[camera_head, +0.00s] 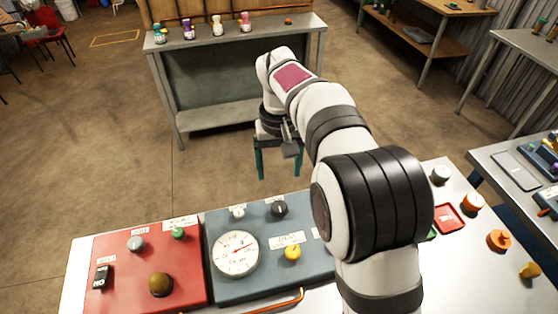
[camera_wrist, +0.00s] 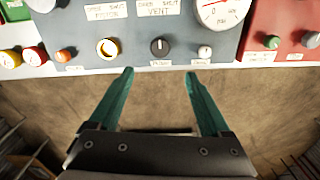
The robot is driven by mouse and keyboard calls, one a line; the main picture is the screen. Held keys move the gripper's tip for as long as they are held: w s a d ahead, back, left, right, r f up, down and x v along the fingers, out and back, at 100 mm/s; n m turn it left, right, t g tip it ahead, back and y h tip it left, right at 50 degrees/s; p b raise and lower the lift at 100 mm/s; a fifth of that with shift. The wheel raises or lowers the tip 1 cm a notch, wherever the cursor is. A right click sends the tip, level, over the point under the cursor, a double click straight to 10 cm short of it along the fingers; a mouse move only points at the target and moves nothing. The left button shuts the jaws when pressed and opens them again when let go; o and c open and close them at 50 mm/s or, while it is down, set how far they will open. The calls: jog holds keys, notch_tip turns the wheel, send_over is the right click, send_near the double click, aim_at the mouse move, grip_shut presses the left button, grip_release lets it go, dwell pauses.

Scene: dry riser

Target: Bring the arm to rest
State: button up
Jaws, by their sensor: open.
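My gripper (camera_head: 279,157) hangs beyond the far edge of the bench in the head view, with its two teal fingers apart and nothing between them. In the wrist view my gripper (camera_wrist: 158,75) is also open and empty, its fingertips close to the bench edge in the picture. My white arm reaches out from the bench over the floor, bent downward at the wrist.
A red panel (camera_head: 123,255) and a blue-grey panel (camera_head: 220,292) with a round gauge (camera_head: 236,254) and a yellow knob (camera_head: 292,252) sit on the bench. Several bottles stand on a far grey table (camera_head: 270,33). Open floor (camera_head: 110,150) lies between.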

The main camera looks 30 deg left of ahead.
notch_tip(320, 180, up, 2)
jog(key=shift+r, duration=0.15)
dwell(0.3)
jog(key=s+d+r+m, duration=0.2)
jog(key=d+r+m, duration=0.2)
jog(key=d, duration=0.9)
jog(key=s+d+m+y, duration=0.1)
jog(key=s+d+m, duration=0.4)
jog(key=s+d, duration=0.65)
jog(key=s+d+f+m, duration=0.4)
jog(key=s, duration=0.5)
jog(key=shift+d+f+y, duration=0.35)
jog(key=shift+y, duration=0.05)
